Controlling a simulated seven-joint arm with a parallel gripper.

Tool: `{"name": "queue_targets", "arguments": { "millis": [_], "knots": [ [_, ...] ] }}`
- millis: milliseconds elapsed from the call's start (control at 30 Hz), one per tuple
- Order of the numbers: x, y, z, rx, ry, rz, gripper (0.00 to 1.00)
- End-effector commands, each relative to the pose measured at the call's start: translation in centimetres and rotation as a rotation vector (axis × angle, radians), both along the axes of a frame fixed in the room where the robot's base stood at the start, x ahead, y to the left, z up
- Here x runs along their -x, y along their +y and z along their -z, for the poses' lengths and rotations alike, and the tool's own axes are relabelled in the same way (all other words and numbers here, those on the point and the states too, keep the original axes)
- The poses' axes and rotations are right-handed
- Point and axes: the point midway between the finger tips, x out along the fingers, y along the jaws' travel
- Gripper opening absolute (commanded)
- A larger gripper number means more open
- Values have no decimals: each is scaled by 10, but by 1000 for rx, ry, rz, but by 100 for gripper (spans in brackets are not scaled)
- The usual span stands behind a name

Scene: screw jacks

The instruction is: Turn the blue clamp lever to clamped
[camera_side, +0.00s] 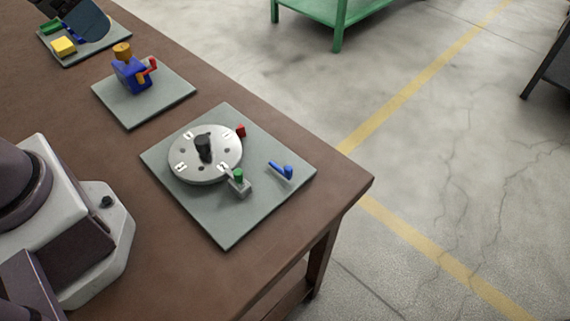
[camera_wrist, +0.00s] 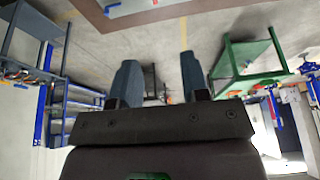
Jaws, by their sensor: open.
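The blue clamp lever (camera_side: 282,170) is a small blue handle near the right corner of a grey-green square plate (camera_side: 222,225) in the side view. It lies beside a silver round dial (camera_side: 185,165) with a black centre knob, apart from it. Whether it is clamped cannot be told. My gripper (camera_wrist: 159,75) shows in the wrist view with two grey-blue fingers spread apart and nothing between them. It is away from the lever.
A green knob on a small block (camera_side: 238,178) and a red block (camera_side: 241,130) sit by the dial. A second plate (camera_side: 165,103) carries a blue body with a red handle. A third plate holds a yellow block (camera_side: 63,46). The brown table's (camera_side: 345,183) right corner is bare.

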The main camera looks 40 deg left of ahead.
Motion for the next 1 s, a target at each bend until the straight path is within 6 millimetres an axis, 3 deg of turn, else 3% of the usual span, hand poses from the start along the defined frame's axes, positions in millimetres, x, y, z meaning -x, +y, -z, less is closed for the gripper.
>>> {"name": "queue_targets", "arguments": {
  "millis": [167, 367, 600, 800, 900, 1000],
  "knots": [
    [-33, -18, 29, -85, 179, 127, 42],
    [-75, -50, 68, -190, 332, 437, 42],
    [-119, -107, 131, -237, 440, 939, 42],
    [-145, -157, 175, -233, 418, 1365, 42],
    [-161, -177, 183, -257, 355, 1565, 42],
    [-175, -182, 173, -317, 291, 1688, 42]
  ]
}}
